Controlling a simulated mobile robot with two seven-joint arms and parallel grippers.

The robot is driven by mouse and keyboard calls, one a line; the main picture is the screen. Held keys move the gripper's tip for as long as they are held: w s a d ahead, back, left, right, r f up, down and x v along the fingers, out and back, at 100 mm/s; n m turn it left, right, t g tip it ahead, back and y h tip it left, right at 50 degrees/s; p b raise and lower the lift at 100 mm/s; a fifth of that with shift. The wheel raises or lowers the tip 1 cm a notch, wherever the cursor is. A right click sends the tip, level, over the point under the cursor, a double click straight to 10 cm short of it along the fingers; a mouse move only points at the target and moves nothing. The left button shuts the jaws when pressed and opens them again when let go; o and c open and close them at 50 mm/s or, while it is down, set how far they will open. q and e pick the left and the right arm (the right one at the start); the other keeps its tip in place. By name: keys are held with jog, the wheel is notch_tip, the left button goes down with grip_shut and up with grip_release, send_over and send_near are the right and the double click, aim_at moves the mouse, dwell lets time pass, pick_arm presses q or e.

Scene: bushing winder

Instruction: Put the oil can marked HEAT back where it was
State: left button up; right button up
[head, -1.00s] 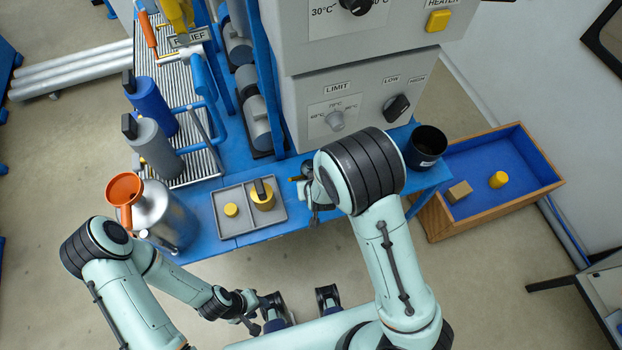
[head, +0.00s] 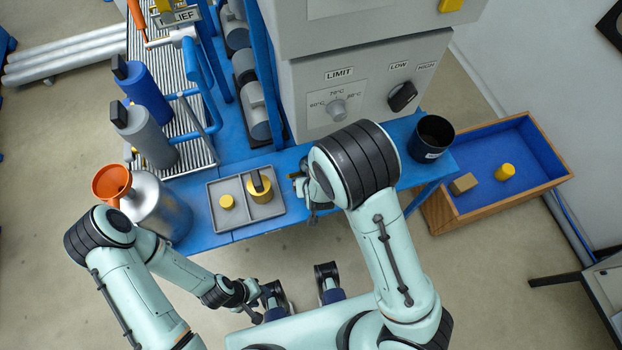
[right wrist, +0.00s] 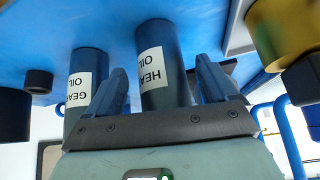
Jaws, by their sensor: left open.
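The oil can marked HEAT (right wrist: 163,70) is a dark can with a white label, shown upside down in the right wrist view. It lies between the two blue-grey fingers of my right gripper (right wrist: 162,88), with a narrow gap on either side. Its base end is against the blue bench top; I cannot tell if it touches. A similar can marked GEAR (right wrist: 84,85) is beside it, outside the fingers. In the head view my right arm hides both cans. My left gripper (head: 302,290) is open and empty, low in front of the bench.
A grey tray (head: 241,218) with yellow parts stands on the blue bench (head: 262,157). A black cup (head: 432,137) stands at the bench's right end. A grey control box (head: 370,85) stands behind. An orange funnel (head: 112,182) tops a metal can at left.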

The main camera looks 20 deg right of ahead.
jog(key=shift+r, duration=0.2)
jog(key=d+p+v, duration=0.1)
jog(key=p+v, duration=0.3)
jog(key=v, duration=0.8)
jog(key=s+d+f+g, duration=0.2)
jog(key=s+f, duration=0.2)
jog(key=f, duration=0.3)
jog(key=s+d+f+g, duration=0.2)
jog(key=s+f, duration=0.2)
jog(key=f, duration=0.2)
pick_arm(q)
jog(key=r, duration=0.1)
jog(key=w+r, duration=0.1)
jog(key=r, duration=0.1)
jog(key=w+r, duration=0.1)
jog(key=shift+r, duration=0.3)
pick_arm(e)
jog(key=s+a+f+m+g+y, duration=0.2)
jog(key=s+a+f+g+y, duration=0.1)
jog(key=s+f, duration=0.4)
jog(key=shift+s+f+g+y, duration=0.3)
jog(key=shift+s+y, duration=0.4)
jog(key=shift+s, duration=0.55)
pick_arm(q)
jog(key=shift+r, duration=0.1)
pick_arm(e)
jog(key=shift+a+r, duration=0.1)
jog(key=shift+r, duration=0.05)
